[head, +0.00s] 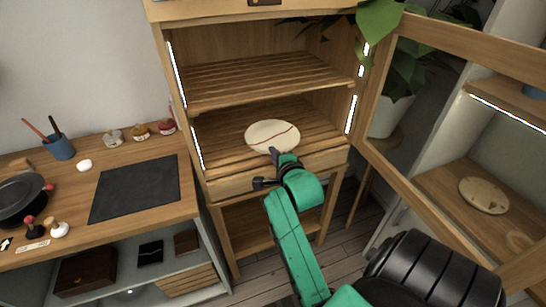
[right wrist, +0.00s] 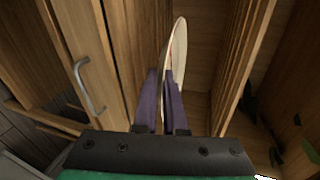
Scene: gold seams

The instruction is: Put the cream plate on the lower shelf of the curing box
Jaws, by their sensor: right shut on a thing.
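The cream plate (head: 272,136) with a thin reddish seam is inside the curing box (head: 258,7), at the level of its lower slatted shelf (head: 220,140). In the head view it looks flat, over the front half of that shelf; I cannot tell whether it touches the slats. My right gripper (head: 275,151) is shut on the plate's near rim. In the right wrist view the purple fingers (right wrist: 167,100) pinch the plate (right wrist: 178,60), seen edge-on. My left gripper is not in view.
The upper shelf (head: 260,80) is empty above the plate. The glass door (head: 400,170) stands open at the right. A plant (head: 390,115) is behind it. A workbench (head: 120,220) with a dark mat (head: 136,187) stands at the left. A drawer front (head: 235,187) is below the lower shelf.

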